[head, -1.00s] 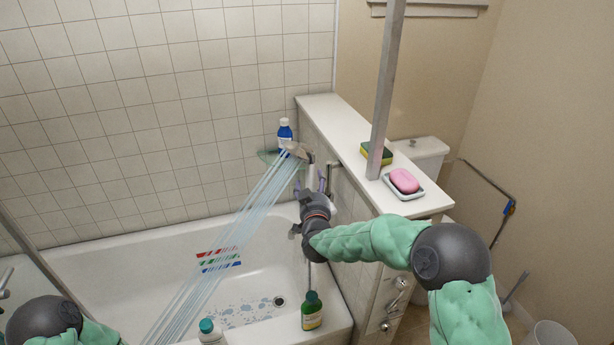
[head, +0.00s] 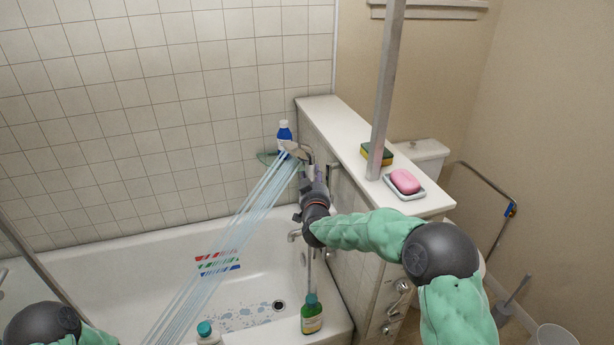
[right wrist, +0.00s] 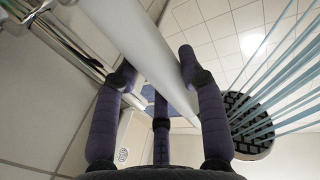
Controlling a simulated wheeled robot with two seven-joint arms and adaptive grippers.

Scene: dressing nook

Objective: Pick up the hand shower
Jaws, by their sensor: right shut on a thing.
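The hand shower (head: 297,150) is up at the tiled ledge wall, with its head tilted and water jets falling left into the tub. My right gripper (head: 311,176) is at its handle, just below the head. In the right wrist view, the fingers of my right gripper (right wrist: 157,72) are shut around the pale handle of the hand shower (right wrist: 150,45). Its dark round spray face shows at the right there, with the jets. The handle is partly hidden by the gripper in the head view. My left gripper is out of view.
The white tub (head: 120,260) lies below, with a green bottle (head: 311,315) and a white bottle (head: 208,333) on its near rim. A blue bottle (head: 284,136) stands behind the shower head. The ledge (head: 340,120) holds a sponge (head: 376,154) and pink soap (head: 404,181). A metal post (head: 387,90) rises there.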

